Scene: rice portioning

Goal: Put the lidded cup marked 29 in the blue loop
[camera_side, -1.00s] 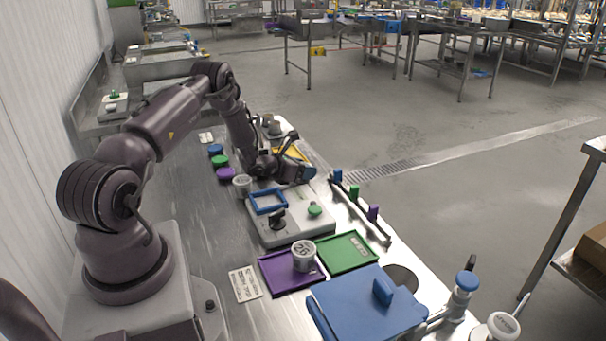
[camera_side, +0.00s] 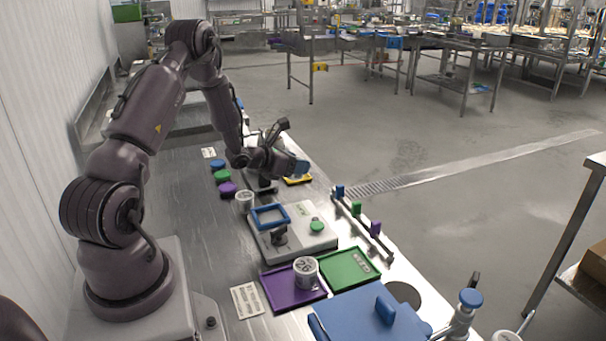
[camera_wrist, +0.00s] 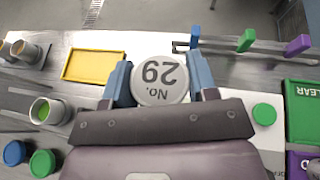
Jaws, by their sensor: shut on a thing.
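My gripper (camera_wrist: 160,85) is shut on the lidded cup marked 29 (camera_wrist: 160,80), whose round pale lid reads "No. 29" upside down between the blue fingers in the wrist view. In the side view my gripper (camera_side: 297,167) is near the yellow tray, beyond the scale; I cannot make out the held cup there. The blue loop (camera_side: 270,217) is a square frame on the white scale (camera_side: 305,243), nearer the camera than my gripper. It looks empty. In the wrist view the loop is not visible.
A numbered cup (camera_side: 306,272) stands on the purple tray (camera_side: 280,293), beside a green tray (camera_side: 350,266). A white cup (camera_side: 245,203) stands left of the scale. A rail with coloured tabs (camera_side: 357,210) runs along the right. The yellow tray (camera_wrist: 95,66) looks empty.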

